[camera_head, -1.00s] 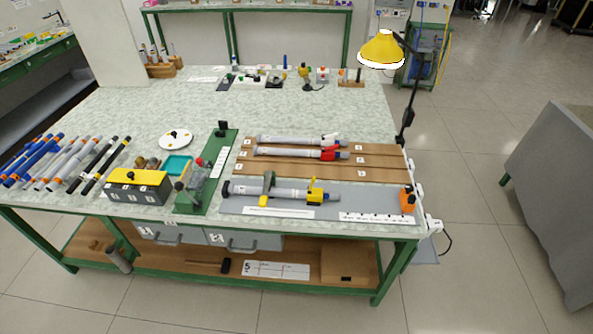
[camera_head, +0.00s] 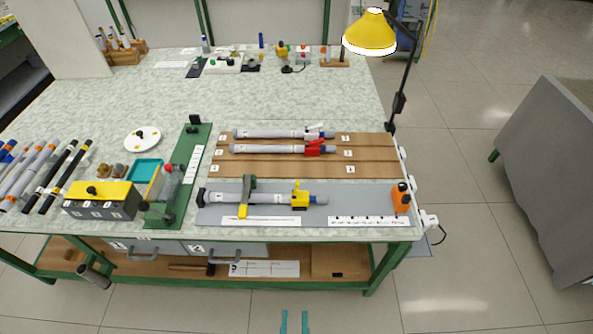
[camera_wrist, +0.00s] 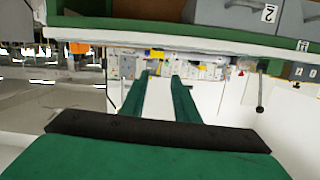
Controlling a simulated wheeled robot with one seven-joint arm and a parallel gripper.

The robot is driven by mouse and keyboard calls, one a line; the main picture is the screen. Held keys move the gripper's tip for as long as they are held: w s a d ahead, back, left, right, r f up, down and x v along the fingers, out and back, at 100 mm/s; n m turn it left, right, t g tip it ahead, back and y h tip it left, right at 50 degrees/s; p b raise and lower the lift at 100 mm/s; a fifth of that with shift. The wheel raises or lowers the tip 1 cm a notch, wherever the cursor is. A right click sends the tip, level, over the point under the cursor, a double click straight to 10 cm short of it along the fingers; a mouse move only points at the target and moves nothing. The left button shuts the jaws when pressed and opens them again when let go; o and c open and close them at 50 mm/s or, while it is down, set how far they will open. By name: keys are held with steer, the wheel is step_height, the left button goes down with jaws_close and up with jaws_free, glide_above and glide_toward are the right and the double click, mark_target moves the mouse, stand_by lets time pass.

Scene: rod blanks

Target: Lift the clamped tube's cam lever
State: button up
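The clamped tube (camera_head: 273,198) is light grey with a dark left end. It lies left to right on a grey mat (camera_head: 358,205) near the bench's front edge. A green clamp (camera_head: 249,187) with a yellow handle crosses it left of its middle. A yellow collar with the cam lever (camera_head: 297,196) sits near the tube's right end; the lever's exact angle is too small to tell. My gripper (camera_head: 294,322) shows at the bottom edge of the head view, in front of the bench and apart from the tube. In the wrist view its green fingers (camera_wrist: 161,80) are spread, with nothing between them.
Two more tubes, with a white lever (camera_head: 314,131) and a red lever (camera_head: 313,149), lie on a brown rack (camera_head: 375,170) behind. An orange block (camera_head: 401,198) stands at the mat's right. A green stand (camera_head: 193,165) is to its left.

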steer(key=w+f+m+t, duration=0.1)
steer(key=w, duration=1.5)
steer(key=t, duration=0.1)
glide_toward(298, 180)
steer(key=w, duration=0.2)
steer(key=shift+w+a+f, duration=0.1)
steer(key=shift+w+f, duration=0.3)
steer(key=w, duration=1)
steer(key=shift+w, duration=0.3)
